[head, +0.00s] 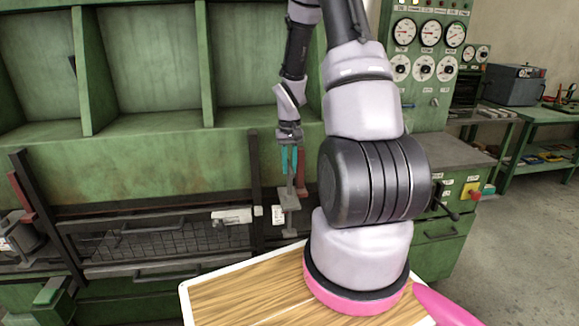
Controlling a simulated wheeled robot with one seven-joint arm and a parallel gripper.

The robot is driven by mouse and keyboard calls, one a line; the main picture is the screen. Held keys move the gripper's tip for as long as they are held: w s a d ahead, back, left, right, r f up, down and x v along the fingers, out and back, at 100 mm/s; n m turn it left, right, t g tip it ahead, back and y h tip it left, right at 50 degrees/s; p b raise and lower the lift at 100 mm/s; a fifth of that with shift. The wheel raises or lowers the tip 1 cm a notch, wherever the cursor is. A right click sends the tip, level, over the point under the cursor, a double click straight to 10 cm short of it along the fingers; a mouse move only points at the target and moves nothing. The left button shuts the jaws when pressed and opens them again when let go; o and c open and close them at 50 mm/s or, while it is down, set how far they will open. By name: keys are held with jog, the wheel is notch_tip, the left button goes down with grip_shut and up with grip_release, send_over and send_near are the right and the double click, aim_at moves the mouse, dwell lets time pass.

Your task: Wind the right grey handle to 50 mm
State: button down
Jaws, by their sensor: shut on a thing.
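A grey handle (289,202) stands at the front of the green machine, right of the dark mesh guard, with a thin upright part and a flat plate. My gripper (289,168) points down at it from above. Its teal fingers are shut on the upper part of the grey handle, and the fingers hide some of it. A small white label (278,215) is just left of the handle. Any millimetre reading is too small to make out.
A black mesh guard (165,240) with bar handles spans the machine front at left. A gauge panel (427,60) stands behind my arm. A black crank (446,209) and a red button (476,195) are at right. A wooden board (235,300) is in front. Open floor lies at far right.

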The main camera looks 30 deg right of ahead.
jog(key=m, duration=0.4)
jog(key=shift+m, duration=0.3)
jog(key=m, duration=0.4)
jog(key=shift+m, duration=0.4)
jog(key=m, duration=0.4)
jog(key=shift+m, duration=0.4)
jog(key=m, duration=0.5)
jog(key=shift+c, duration=2)
grip_release()
